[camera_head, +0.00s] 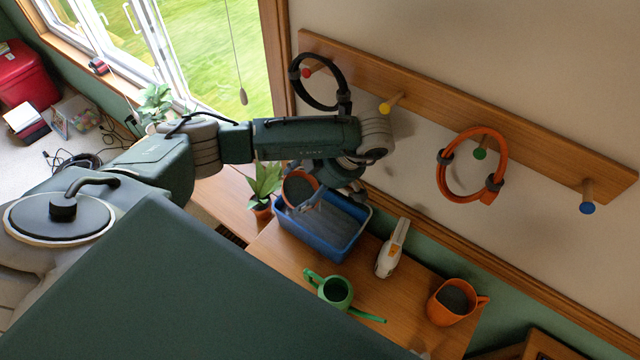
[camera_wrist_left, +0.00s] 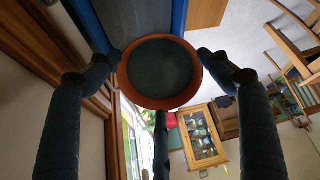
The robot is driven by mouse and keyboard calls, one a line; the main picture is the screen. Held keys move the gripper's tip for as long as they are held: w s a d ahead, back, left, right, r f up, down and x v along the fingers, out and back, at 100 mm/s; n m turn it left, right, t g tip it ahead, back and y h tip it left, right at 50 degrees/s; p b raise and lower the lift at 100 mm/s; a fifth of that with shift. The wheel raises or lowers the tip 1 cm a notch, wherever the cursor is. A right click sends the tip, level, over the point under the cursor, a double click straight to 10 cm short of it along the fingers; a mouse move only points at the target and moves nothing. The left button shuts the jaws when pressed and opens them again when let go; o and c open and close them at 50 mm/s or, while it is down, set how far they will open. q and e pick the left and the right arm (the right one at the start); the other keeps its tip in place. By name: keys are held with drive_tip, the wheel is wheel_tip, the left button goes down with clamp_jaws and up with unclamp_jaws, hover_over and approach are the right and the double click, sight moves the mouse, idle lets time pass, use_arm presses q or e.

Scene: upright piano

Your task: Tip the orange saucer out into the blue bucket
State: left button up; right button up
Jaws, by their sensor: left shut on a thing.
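The orange saucer (camera_head: 297,190) is round with a dark inside. It is at the left end of the blue bucket (camera_head: 350,247), a rectangular open tub on the wooden bench, and seems to be above it. My left gripper (camera_head: 325,183) is shut on the saucer; its fingers partly hide in the head view. In the left wrist view the saucer (camera_wrist_left: 160,100) sits between three dark fingers, its dark face towards the camera. The bucket's blue edge (camera_wrist_left: 180,16) shows behind it. I cannot tell whether the dark face is contents or the saucer's own surface, nor its exact tilt.
A green watering can (camera_head: 337,291), a white and orange handheld tool (camera_head: 391,250) and an orange mug (camera_head: 455,300) stand on the bench (camera_head: 290,262). A potted plant (camera_head: 263,185) is left of the bucket. A peg rail (camera_head: 450,118) with hoops runs along the wall.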

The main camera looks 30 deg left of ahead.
idle(0.4)
use_arm(q)
drive_tip(key=shift+d+r+y+p, duration=0.2)
drive_tip(key=shift+y+p, duration=0.2)
drive_tip(key=shift+p, duration=0.1)
